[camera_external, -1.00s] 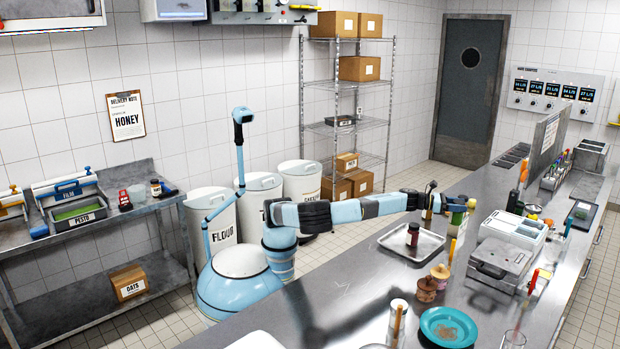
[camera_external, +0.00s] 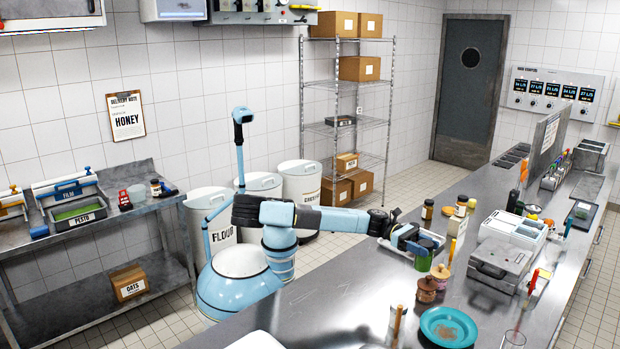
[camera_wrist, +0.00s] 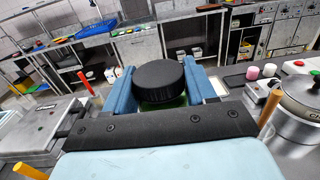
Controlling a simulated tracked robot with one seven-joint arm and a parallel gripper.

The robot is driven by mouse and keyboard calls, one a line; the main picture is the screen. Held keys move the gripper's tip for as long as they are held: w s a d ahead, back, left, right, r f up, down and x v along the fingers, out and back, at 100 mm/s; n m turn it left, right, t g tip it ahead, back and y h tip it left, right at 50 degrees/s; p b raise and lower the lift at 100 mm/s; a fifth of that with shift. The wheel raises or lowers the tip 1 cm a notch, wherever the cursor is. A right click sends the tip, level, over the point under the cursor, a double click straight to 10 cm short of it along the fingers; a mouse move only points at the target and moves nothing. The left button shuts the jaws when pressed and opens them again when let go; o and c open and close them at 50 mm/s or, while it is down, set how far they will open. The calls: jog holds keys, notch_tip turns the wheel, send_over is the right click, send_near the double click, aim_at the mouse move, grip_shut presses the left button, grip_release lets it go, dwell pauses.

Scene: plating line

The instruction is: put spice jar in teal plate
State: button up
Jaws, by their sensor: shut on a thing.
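The spice jar (camera_external: 424,263), with a black lid and green contents, is in my gripper (camera_external: 421,247) above the steel counter. In the wrist view, the jar's black lid (camera_wrist: 160,80) sits between the two blue fingers of my gripper (camera_wrist: 161,88), with a little green below it. The gripper is shut on the jar. The teal plate (camera_external: 462,332) lies on the counter nearer the camera, to the lower right of the jar and apart from it. It has a brown patch in its middle.
A metal tray (camera_external: 385,243) is partly hidden behind my gripper. Other jars (camera_external: 462,204) stand farther back. A grey lidded box (camera_external: 500,263) is to the right; a glass (camera_external: 514,339) is beside the plate.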

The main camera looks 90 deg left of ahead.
aim_at(419, 260)
jog(key=shift+s+d, duration=0.65)
jog(key=shift+s, duration=0.15)
jog(key=shift+m, duration=0.3)
notch_tip(419, 260, down, 4)
jog(key=shift+s+d+f, duration=0.1)
jog(key=shift+f, duration=0.3)
jog(key=w+d+f, duration=0.3)
jog(key=f, duration=0.1)
jog(key=w+d+f, duration=0.3)
jog(key=w+f, duration=0.1)
jog(key=w+d+f, duration=0.3)
jog(key=f, duration=0.2)
jog(key=shift+w+f, duration=0.1)
jog(key=shift+w, duration=0.25)
